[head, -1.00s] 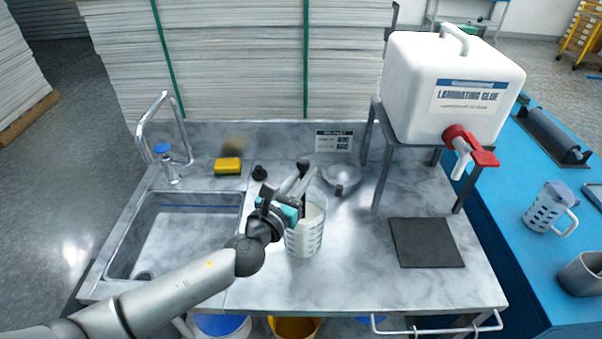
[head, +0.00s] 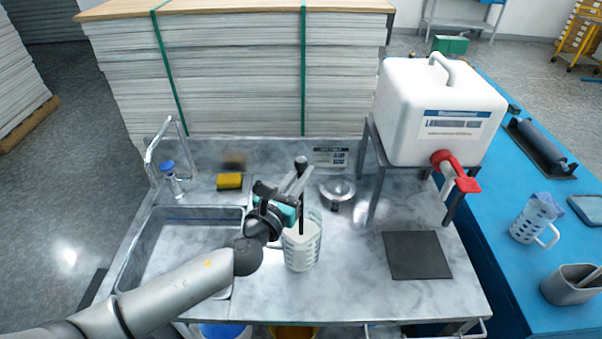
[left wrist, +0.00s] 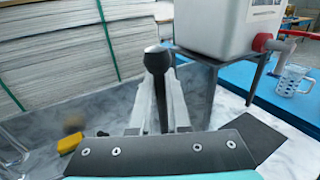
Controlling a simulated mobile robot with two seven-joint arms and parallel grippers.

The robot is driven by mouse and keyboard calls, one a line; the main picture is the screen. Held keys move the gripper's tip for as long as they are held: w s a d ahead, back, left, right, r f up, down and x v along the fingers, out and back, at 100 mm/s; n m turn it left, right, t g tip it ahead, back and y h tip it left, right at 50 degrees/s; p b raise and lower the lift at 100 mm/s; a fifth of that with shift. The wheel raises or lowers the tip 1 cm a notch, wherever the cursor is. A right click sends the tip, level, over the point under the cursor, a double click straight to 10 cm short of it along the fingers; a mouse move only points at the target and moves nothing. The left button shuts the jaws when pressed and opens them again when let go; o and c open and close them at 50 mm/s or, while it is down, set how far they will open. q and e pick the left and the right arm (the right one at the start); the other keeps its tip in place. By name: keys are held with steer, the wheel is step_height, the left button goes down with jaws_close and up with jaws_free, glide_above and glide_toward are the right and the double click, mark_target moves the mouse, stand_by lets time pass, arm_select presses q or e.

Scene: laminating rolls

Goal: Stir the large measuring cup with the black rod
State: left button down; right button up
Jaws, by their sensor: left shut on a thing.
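The large measuring cup (head: 301,250) stands on the marble counter and holds white liquid. The black rod (head: 301,208) stands nearly upright, with its lower end down in the cup's white contents, where its tip is hidden. My left gripper (head: 298,188) is above the cup and shut on the rod's upper part. In the left wrist view the rod (left wrist: 158,88), with its round black knob on top, is between the two fingers. My right gripper is not in view.
A glass lid or bowl (head: 337,190) lies behind the cup. A white glue tank (head: 440,110) with a red tap stands on a metal stand at the right. A dark mat (head: 417,255) lies beneath the tap. A sink (head: 180,250) and yellow sponge (head: 229,181) are at the left.

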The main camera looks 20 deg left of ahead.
mark_target(300, 160)
arm_select(q)
step_height(300, 160, up, 4)
steer(key=p, duration=0.3)
steer(key=shift+r+p, duration=0.15)
steer(key=shift+p, duration=0.2)
step_height(300, 160, up, 2)
steer(key=shift+r+p, duration=0.1)
steer(key=shift+p, duration=0.25)
steer(key=shift+r, duration=1.45)
steer(key=shift+r, duration=2)
steer(key=shift+f, duration=0.1)
